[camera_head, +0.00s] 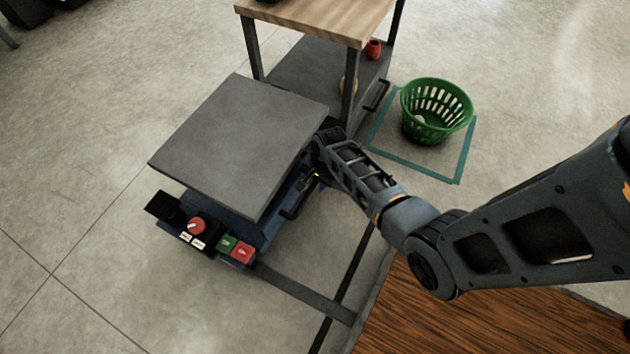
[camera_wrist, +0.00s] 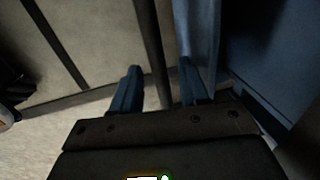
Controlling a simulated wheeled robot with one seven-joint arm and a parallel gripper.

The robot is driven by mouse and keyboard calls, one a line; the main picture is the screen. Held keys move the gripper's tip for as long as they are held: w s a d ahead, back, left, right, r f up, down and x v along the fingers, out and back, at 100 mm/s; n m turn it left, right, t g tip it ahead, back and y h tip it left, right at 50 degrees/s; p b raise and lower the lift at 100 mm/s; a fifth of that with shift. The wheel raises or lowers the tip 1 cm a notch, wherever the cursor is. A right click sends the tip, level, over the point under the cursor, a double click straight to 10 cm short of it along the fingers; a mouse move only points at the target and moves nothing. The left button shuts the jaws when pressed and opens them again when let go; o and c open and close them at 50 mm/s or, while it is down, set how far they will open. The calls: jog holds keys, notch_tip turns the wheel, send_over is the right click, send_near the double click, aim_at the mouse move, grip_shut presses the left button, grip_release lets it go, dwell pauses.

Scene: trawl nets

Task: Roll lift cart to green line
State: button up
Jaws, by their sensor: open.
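The lift cart has a flat grey platform (camera_head: 240,140) above a blue base (camera_head: 222,207). A black handle (camera_head: 297,200) sticks out from its right side. My gripper (camera_wrist: 160,67) is open, and its two fingers show apart in the wrist view. A dark bar (camera_wrist: 152,45) runs between or just beyond them; I cannot tell if it is the handle or if they touch it. The cart's blue side (camera_wrist: 265,60) is close on the right there. In the head view my wrist hides the fingertips beside the platform's right edge. A teal-green line (camera_head: 408,166) outlines a floor square right of the cart.
A green basket (camera_head: 436,112) stands inside the teal outline. A wood-topped table (camera_head: 330,20) with a lower shelf stands behind the cart, close to its platform. A control box with a red knob (camera_head: 196,226) is on the cart's front. Floor to the left is clear.

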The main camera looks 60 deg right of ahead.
jog(key=shift+c, duration=0.4)
grip_shut()
